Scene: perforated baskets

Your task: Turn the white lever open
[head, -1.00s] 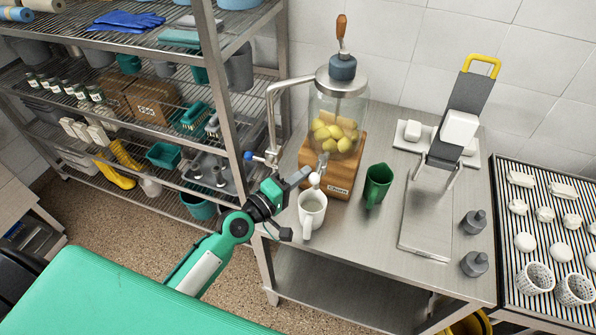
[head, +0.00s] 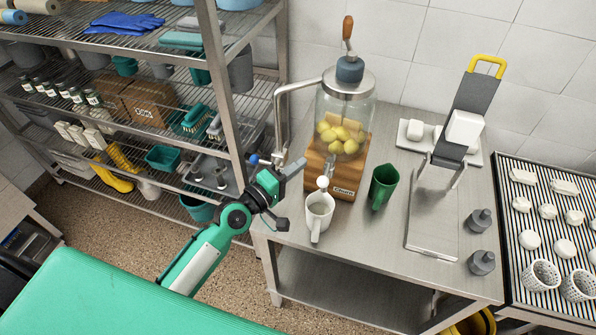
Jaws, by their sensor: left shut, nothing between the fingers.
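The white lever (head: 323,183), a small round white knob, sits at the spout on the front of a glass dispenser (head: 345,110) with yellow fruit inside. I cannot tell how far it is turned. A white mug (head: 320,211) stands below it and hides part of the spout area. My left gripper (head: 281,194) is left of the mug and the lever, by the table's left edge. It is shut and empty, apart from the lever. My right gripper is not in view.
A steel pipe tap with a blue handle (head: 254,160) rises just behind my left gripper. A green cup (head: 383,187) stands right of the mug. A grey press (head: 455,135) stands further right. Wire shelves (head: 150,130) fill the left side.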

